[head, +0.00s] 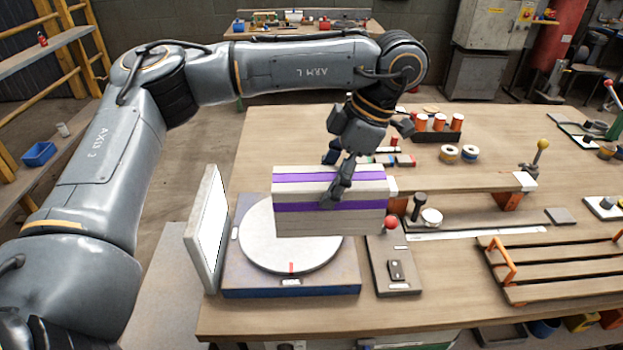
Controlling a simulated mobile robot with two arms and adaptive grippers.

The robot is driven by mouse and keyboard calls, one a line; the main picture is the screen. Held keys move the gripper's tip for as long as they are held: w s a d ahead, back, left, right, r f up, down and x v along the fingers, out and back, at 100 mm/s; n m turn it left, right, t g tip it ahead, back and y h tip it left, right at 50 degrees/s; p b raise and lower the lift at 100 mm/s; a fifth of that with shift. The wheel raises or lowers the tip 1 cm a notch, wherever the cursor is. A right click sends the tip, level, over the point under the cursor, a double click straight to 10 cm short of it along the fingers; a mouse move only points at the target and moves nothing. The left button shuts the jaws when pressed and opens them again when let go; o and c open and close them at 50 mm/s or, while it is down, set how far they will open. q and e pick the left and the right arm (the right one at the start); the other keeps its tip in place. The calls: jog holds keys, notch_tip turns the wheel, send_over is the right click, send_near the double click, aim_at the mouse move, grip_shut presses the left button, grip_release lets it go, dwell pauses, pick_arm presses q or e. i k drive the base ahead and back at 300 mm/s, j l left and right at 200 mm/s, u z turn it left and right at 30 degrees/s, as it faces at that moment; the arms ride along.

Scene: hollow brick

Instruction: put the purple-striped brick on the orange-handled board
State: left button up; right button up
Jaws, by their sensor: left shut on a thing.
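The purple-striped brick (300,203) is a pale block with purple bands. My left gripper (336,183) is shut on it, with one finger across its front face. The brick is in front of part of a round white plate on a blue-edged base; I cannot tell how far above the plate it is. The orange-handled board (560,267) is a slatted wooden board with orange handles at the right of the workbench, and no brick is on it. My right gripper is not in view.
The turntable (290,258) has an upright white panel (207,230) at its left. A small plate with a red knob (391,222) stands between turntable and board. A raised wooden shelf (455,183), a long ruler (470,235) and orange-capped jars (438,122) lie behind.

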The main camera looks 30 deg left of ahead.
aim_at(575, 259)
jog(key=i+l, duration=0.1)
jog(key=l, duration=0.35)
jog(key=i+l, duration=0.15)
jog(key=l, duration=0.3)
jog(key=i+l, duration=0.1)
jog(key=l, duration=0.35)
jog(key=i+l, duration=0.15)
jog(key=l, duration=0.3)
jog(key=i+l, duration=0.1)
jog(key=l, duration=0.35)
jog(key=i+l, duration=0.1)
jog(key=l, duration=0.35)
jog(key=i+l, duration=0.15)
jog(key=l, duration=0.35)
